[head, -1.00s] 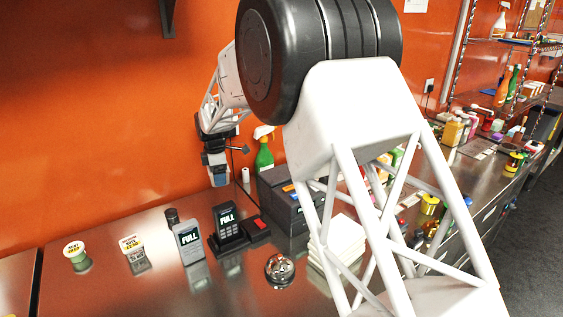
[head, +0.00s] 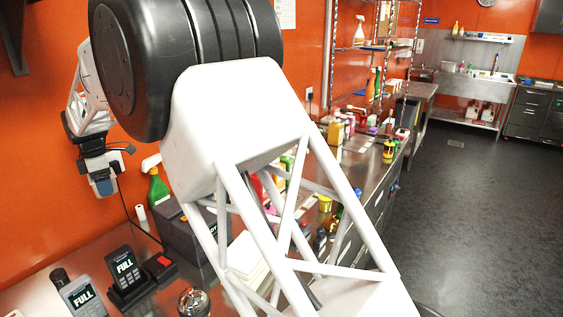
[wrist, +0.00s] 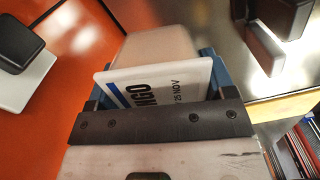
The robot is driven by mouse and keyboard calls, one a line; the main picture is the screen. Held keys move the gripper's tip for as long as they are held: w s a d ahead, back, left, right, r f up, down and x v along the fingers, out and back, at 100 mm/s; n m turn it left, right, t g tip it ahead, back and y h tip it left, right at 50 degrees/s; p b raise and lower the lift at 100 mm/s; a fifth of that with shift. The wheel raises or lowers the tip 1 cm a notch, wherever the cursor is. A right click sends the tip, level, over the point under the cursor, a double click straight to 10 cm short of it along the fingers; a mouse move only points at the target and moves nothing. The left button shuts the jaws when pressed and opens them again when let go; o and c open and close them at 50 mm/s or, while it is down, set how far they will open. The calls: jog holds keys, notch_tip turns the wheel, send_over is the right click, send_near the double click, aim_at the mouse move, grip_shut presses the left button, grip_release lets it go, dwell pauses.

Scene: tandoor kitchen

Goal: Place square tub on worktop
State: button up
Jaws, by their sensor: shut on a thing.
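My gripper (head: 103,184) hangs in front of the orange wall at the left of the head view, above the metal worktop (head: 95,254). In the wrist view its blue fingers (wrist: 160,80) are shut on the square tub (wrist: 165,45). In the head view only a small pale part of the tub shows between the fingers. It is held clear of the worktop. Its underside is hidden.
Two grey devices reading "FULL" (head: 124,268), a round metal item (head: 194,301), a green spray bottle (head: 157,188) and a dark box (head: 185,232) stand on the worktop. White stacked items (head: 247,262) are partly behind my arm. Bottles crowd the far end; open floor lies right.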

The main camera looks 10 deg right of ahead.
jog(key=w+d+m, duration=0.3)
jog(key=w+d, duration=0.4)
jog(key=d, duration=0.8)
jog(key=w+d+m, duration=0.3)
jog(key=w+d, duration=0.4)
jog(key=d, duration=0.7)
jog(key=w+d+m, duration=0.3)
jog(key=w+d, duration=0.5)
jog(key=d, duration=0.7)
jog(key=d+m, duration=0.6)
jog(key=d, duration=3.1)
notch_tip(320, 180, down, 11)
jog(key=shift+f, duration=0.2)
jog(key=shift+f, duration=3)
